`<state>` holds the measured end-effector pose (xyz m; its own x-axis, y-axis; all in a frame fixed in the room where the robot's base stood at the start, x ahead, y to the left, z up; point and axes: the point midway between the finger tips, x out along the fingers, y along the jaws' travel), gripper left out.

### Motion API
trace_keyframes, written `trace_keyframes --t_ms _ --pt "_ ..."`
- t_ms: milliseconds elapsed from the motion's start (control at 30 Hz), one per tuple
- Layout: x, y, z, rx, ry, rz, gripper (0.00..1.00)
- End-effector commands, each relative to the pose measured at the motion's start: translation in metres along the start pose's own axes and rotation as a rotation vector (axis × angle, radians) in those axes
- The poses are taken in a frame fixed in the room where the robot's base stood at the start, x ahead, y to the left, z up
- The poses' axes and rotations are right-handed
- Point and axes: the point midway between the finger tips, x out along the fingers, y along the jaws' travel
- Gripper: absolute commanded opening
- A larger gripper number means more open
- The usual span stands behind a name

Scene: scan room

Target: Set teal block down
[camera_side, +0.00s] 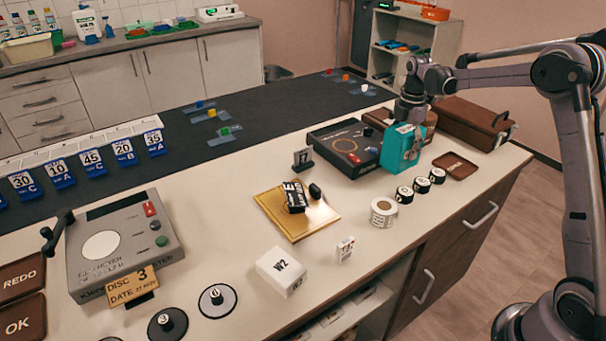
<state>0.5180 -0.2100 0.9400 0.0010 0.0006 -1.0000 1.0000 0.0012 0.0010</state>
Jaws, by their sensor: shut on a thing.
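The teal block (400,153) is at the right back of the counter, upright, just right of a flat black box (345,146). My gripper (409,120) comes down on it from above and is shut on its top. The fingertips are small and partly hidden against the block. I cannot tell whether the block's underside touches the counter.
Brown cases (470,120) stand behind the block. A small brown tray (455,166) lies to its right. Several black round weights (421,185) and a label roll (383,212) are in front.

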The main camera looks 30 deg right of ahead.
Motion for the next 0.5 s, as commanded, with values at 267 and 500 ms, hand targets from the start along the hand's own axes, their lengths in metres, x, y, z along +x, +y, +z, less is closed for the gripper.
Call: trace_keyframes --t_ms 267,500 --pt "0.012 0.013 -0.010 0.001 0.000 0.000 0.00" --pt "0.041 0.013 -0.010 0.001 0.000 0.000 0.00"
